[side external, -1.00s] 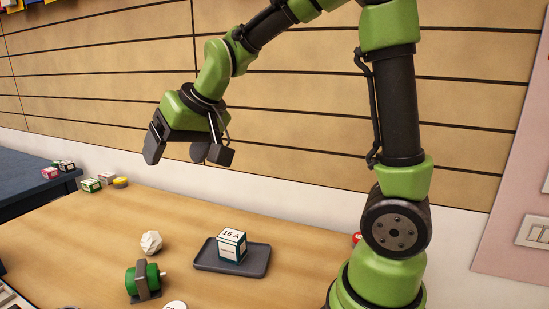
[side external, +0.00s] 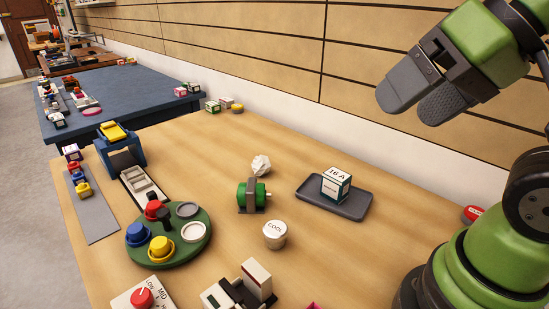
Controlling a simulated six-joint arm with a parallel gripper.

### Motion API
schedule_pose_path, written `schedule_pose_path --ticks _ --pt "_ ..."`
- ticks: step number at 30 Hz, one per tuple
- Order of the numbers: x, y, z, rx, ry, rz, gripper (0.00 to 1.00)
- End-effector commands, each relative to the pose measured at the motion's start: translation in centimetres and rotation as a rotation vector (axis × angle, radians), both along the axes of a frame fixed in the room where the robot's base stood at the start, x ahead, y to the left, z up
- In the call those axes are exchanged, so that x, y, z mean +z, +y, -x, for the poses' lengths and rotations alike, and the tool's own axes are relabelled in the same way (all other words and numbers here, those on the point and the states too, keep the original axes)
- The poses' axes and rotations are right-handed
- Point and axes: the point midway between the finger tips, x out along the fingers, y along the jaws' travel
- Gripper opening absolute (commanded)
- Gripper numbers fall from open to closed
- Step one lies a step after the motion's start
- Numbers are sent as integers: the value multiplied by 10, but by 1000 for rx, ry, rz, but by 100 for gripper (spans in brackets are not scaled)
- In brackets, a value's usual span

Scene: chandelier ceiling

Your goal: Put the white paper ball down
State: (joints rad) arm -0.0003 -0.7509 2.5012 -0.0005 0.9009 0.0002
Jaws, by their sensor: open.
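The white paper ball (side external: 261,165), crumpled and faceted, rests on the wooden table (side external: 215,160) behind the green motor. My gripper (side external: 420,103) is at the upper right of the side external view, high above the table and well apart from the ball. Its two grey fingers are spread and nothing shows between them.
A green motor (side external: 243,197) stands just in front of the ball. To its right, a grey tray (side external: 353,207) holds a white box marked 16 A (side external: 336,185). A white COOL button (side external: 274,235) and a round green board (side external: 150,237) with coloured knobs stand nearer. Bare table lies left of the ball.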

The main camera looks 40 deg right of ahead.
Motion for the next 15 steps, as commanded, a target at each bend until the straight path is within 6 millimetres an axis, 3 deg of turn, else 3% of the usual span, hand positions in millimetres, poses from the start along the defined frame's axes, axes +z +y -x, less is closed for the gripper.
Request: schedule_pose_path --ticks 4,7,11,15 --pt "1 -2 -10 -7 -1 6 84" --pt "3 -5 -34 -20 -3 21 84" --pt "-2 -14 -84 -47 -20 52 84" --pt "-20 -25 -141 -79 -43 86 84"
